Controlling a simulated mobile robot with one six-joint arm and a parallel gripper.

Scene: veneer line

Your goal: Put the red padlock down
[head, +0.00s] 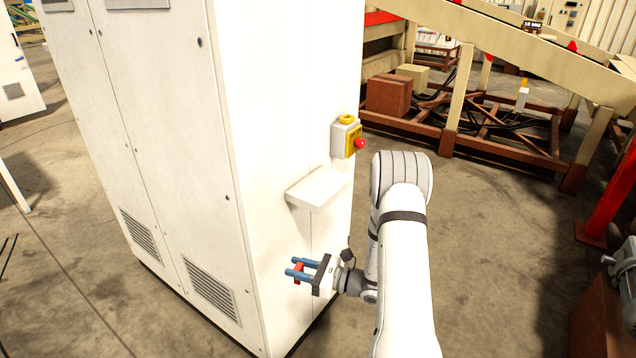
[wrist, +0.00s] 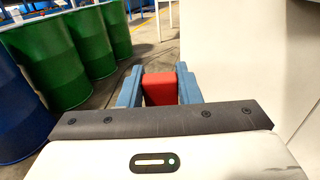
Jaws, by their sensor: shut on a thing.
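The red padlock (wrist: 160,88) is between the two blue fingers of my gripper (wrist: 158,90) in the wrist view. The fingers are shut on it. In the head view my gripper (head: 294,271) is low beside the side face of the white cabinet, and a small red part of the padlock (head: 299,268) shows between the fingers. The padlock's shackle cannot be made out. It is held in the air, below the level of a small white shelf (head: 319,187) on the cabinet's side. The shelf top looks bare.
The white cabinet (head: 255,130) stands left of my arm. A yellow switch box with a red knob (head: 346,138) is above the shelf. Green drums (wrist: 88,62) and a blue drum (wrist: 18,110) show in the wrist view. A beige conveyor frame (head: 460,100) stands behind.

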